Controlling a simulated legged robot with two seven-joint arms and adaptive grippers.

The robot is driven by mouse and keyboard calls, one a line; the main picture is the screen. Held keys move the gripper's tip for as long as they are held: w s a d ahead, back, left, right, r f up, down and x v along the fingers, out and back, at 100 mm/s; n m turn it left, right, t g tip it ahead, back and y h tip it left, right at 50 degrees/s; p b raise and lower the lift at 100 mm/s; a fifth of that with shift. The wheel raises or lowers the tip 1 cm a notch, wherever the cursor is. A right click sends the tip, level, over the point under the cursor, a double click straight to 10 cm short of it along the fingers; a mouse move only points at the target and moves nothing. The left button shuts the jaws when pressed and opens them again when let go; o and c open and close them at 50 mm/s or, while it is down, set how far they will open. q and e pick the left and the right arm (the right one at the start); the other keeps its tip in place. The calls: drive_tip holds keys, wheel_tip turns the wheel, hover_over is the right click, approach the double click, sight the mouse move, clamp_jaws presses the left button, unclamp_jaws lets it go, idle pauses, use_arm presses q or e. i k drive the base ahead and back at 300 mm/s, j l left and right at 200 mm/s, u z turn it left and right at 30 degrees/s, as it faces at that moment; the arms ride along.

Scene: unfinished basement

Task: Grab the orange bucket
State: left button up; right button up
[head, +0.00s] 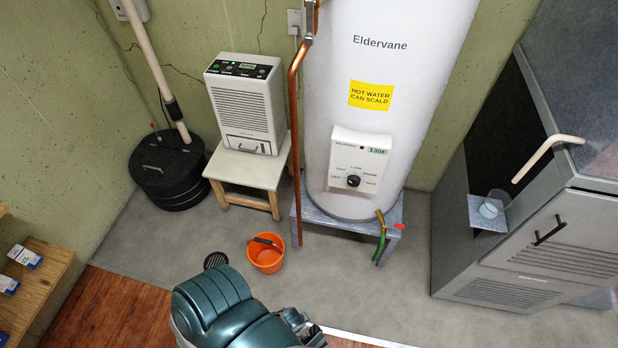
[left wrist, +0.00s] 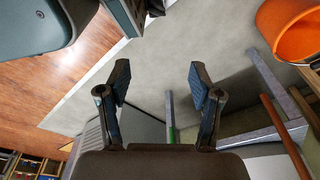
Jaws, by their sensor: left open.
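The orange bucket (head: 265,258) stands upright on the grey concrete floor in the head view, left of the water heater's stand, with a dark handle across its rim. It also shows in the left wrist view (left wrist: 297,38), cut off at the upper right corner. My left gripper (left wrist: 158,82) is open in the left wrist view, with bare floor between its fingers. The bucket is off to the right of the fingers, apart from them. My right gripper is not identifiable in either view.
The white water heater (head: 390,80) stands on a grey stand (head: 345,222) with a copper pipe (head: 294,130). A stool (head: 247,172) bears a dehumidifier (head: 247,105). A black lidded pit (head: 168,170) is left, a grey machine (head: 560,240) right. Concrete right of the bucket is clear.

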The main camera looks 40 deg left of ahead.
sight(265, 250)
drive_tip(key=u, duration=0.4)
drive_tip(key=k+l+u, duration=0.1)
drive_tip(key=u, duration=0.75)
drive_tip(key=k+u, duration=0.1)
drive_tip(key=u, duration=0.7)
